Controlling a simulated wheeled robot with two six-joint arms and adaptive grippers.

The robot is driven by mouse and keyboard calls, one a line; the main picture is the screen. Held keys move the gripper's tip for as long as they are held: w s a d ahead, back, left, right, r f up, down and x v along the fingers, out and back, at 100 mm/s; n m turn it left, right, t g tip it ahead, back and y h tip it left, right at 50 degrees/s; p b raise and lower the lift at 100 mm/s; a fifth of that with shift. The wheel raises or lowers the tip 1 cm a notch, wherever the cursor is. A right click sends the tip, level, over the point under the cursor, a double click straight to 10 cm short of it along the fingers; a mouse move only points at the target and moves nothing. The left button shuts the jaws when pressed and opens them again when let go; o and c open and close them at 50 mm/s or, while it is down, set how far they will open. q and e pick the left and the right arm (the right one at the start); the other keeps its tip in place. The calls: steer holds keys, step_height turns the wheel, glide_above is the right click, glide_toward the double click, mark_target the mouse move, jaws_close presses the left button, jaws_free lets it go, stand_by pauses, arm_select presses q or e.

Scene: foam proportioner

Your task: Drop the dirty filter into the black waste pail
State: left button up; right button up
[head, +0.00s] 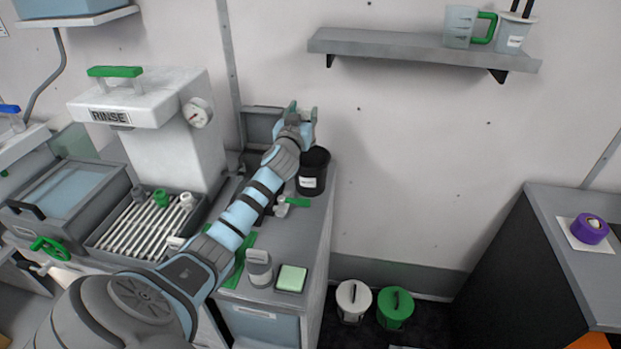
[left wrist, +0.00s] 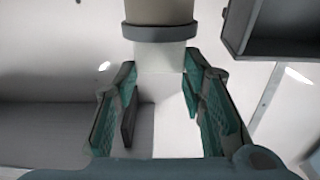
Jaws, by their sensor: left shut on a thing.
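My left gripper (head: 299,117) is raised above the counter at the back, over or just behind the black waste pail (head: 311,180). In the left wrist view, the fingers (left wrist: 162,110) are closed around the pale narrow part of the dirty filter (left wrist: 160,10). The filter has a beige cylindrical body and a grey collar there. In the head view the filter is mostly hidden by the gripper. The black pail has a white label and stands at the counter's back right corner. Its inside is dark. My right gripper is not in view.
A white RINSE unit (head: 140,120) stands left of my arm, with a rack of white tubes (head: 145,226) before it. A green-handled valve (head: 291,203) is close to the pail. A wall shelf (head: 400,46) hangs to the upper right. White (head: 353,298) and green (head: 395,307) pails stand on the floor.

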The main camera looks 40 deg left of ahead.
arm_select(q)
step_height(320, 180, down, 2)
steer(key=shift+s+f+b, duration=0.15)
steer(key=shift+f+b, duration=0.05)
steer(key=shift+b, duration=0.4)
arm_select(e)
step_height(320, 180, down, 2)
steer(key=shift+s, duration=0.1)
arm_select(q)
steer(key=o, duration=1.3)
steer(key=shift+c, duration=0.2)
steer(key=shift+o, duration=0.9)
steer(key=shift+r, duration=0.1)
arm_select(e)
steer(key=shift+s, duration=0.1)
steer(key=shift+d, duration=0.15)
arm_select(q)
steer(key=v, duration=1.2)
